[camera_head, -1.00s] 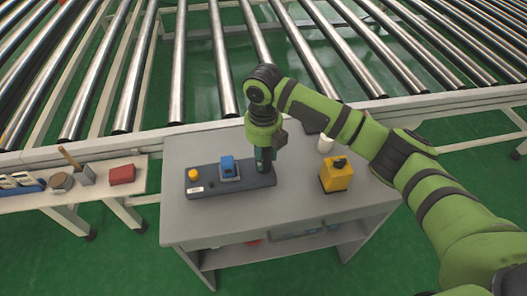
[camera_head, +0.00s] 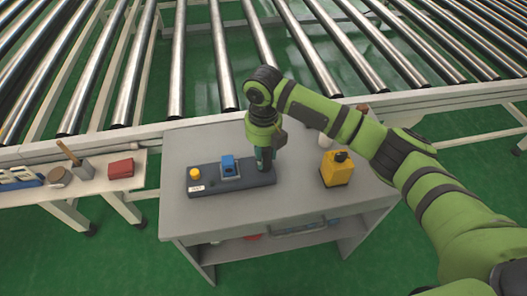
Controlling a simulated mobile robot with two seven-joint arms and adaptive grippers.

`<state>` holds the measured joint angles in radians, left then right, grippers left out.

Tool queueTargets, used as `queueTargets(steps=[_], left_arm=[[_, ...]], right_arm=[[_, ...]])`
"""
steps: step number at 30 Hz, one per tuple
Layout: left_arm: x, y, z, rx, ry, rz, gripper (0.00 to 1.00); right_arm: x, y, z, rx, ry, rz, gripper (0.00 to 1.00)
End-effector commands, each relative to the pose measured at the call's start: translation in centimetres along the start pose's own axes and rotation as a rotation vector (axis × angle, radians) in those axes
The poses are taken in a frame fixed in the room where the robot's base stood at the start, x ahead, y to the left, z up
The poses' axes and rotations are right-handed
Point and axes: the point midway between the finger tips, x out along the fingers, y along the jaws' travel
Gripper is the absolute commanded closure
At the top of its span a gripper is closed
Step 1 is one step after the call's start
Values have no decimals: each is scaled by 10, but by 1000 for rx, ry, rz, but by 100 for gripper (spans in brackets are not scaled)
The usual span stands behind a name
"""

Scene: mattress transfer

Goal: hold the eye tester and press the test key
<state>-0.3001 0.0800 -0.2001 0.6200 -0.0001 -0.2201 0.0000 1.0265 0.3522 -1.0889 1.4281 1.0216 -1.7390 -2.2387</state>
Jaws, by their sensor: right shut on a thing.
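The eye tester (camera_head: 212,186) is a long dark grey box lying on the grey table. A yellow round button (camera_head: 195,173), which looks like the test key, stands near its left end. A blue piece (camera_head: 228,164) sits in a grey holder at its middle. My right gripper (camera_head: 264,166) points straight down at the right end of the tester and is shut on it; the fingertips and exact contact are mostly hidden by the wrist. Nothing touches the yellow button. My left gripper is not in view.
A yellow block with a black top (camera_head: 337,169) stands to the right of the tester on the grey table (camera_head: 210,224). A white cylinder stands behind it, partly hidden by my arm. A side bench (camera_head: 103,186) with a red box (camera_head: 121,168) is at left; roller conveyors lie behind.

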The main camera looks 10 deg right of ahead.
Motion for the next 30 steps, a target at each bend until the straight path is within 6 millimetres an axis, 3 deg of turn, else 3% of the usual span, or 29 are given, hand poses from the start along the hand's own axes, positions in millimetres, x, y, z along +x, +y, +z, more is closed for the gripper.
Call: queueTargets(steps=[3, 6, 8, 30], left_arm=[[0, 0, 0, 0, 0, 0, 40], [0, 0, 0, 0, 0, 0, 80], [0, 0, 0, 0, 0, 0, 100], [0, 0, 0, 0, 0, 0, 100]], right_arm=[[-2, 1, 1, -1, -4, 4, 100], [-1, 0, 0, 0, -1, 1, 100], [-1, 0, 0, 0, -1, 1, 100], [-2, 1, 1, 0, -4, 3, 100]])
